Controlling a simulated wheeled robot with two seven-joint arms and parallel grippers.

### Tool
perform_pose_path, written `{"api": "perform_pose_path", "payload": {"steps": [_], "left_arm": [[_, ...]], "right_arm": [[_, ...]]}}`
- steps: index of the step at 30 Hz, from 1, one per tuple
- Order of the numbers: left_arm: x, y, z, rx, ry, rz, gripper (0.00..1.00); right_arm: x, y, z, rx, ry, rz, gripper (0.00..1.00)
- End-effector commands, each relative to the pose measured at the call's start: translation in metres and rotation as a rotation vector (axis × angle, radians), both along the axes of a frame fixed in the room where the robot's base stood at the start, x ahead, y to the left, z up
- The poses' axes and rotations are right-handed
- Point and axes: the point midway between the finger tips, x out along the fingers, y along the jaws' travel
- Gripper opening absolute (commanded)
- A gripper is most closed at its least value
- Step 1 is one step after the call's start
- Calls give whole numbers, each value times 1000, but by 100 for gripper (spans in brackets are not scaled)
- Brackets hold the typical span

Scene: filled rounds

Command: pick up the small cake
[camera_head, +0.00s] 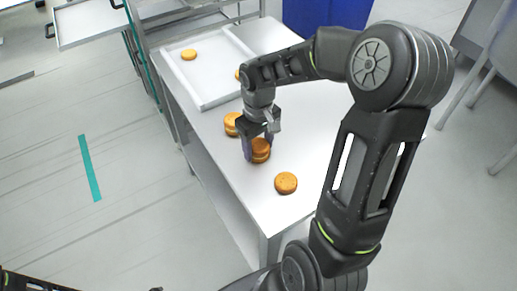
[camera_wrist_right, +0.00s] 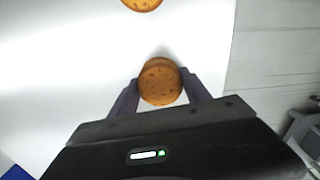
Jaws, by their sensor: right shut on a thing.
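The small cake (camera_head: 261,146) is a round, golden-brown filled cake with stacked layers, on or just above the white table (camera_head: 310,120). My right gripper (camera_head: 262,150) points down over it and is shut on it. In the right wrist view the cake (camera_wrist_right: 160,82) sits between the two fingertips of the gripper (camera_wrist_right: 161,90), with a finger on each side. I cannot tell whether the cake touches the table. My left gripper does not show; only a dark part of my arm is at the lower left of the head view.
Another round cake (camera_head: 286,183) lies nearer the table's front, and one (camera_head: 232,124) lies just behind my right gripper. A white tray (camera_head: 205,99) at the back holds a cake (camera_head: 189,54) and one partly hidden. A blue bin (camera_head: 325,14) stands behind the table.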

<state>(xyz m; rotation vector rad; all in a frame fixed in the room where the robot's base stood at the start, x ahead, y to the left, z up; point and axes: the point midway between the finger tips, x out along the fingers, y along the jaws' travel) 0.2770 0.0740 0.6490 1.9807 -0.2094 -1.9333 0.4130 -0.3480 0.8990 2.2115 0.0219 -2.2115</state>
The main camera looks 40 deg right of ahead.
Motion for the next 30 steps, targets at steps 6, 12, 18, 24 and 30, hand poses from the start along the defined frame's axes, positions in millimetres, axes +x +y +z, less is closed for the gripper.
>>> {"api": "perform_pose_path", "payload": {"steps": [6,12,18,24,30], "left_arm": [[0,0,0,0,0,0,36],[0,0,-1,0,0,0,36],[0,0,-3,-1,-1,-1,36],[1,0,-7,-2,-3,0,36],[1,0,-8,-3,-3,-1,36]], "right_arm": [[0,0,0,0,0,0,38],[1,0,4,-1,-2,0,38],[1,0,29,-1,-6,0,38],[1,0,69,-1,-6,0,38],[1,0,96,-1,-3,1,38]]}}
